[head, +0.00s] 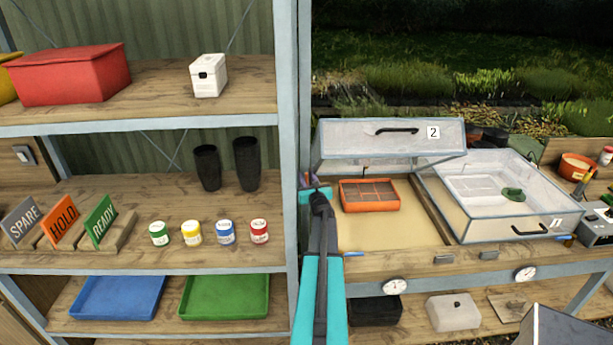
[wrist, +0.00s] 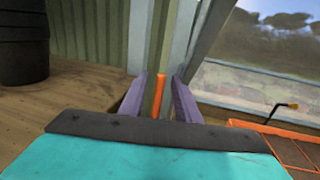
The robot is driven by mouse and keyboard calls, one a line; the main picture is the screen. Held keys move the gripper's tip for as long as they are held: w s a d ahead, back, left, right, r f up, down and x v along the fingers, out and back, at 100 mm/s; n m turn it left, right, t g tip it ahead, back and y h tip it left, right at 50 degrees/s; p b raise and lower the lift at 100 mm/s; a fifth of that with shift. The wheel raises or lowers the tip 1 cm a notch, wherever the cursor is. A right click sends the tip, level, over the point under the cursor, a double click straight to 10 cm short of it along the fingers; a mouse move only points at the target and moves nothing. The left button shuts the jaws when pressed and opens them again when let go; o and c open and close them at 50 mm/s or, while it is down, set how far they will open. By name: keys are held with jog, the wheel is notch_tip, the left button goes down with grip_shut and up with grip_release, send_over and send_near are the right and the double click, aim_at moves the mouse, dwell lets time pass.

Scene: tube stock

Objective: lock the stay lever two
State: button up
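Cold frame two, labelled 2, has its clear lid (head: 350,147) raised and tilted, with a black handle on its front. My gripper (head: 314,180) is at the left edge of this frame, beside the shelf post. In the wrist view its purple fingers (wrist: 159,98) are apart, with a slim upright orange bar (wrist: 160,84) between them. The bar seems to be the stay lever, and gaps show on both sides of it. Its lower end is hidden by my gripper.
An orange tray (head: 370,208) lies inside frame two. Frame one (head: 470,232), its lid down, stands to the right with a green item visible through it. The shelf post (head: 304,80) is close to my gripper. Black pots (head: 246,165) stand on the shelf to the left.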

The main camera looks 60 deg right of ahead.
jog(key=shift+w+d, duration=0.2)
grip_shut()
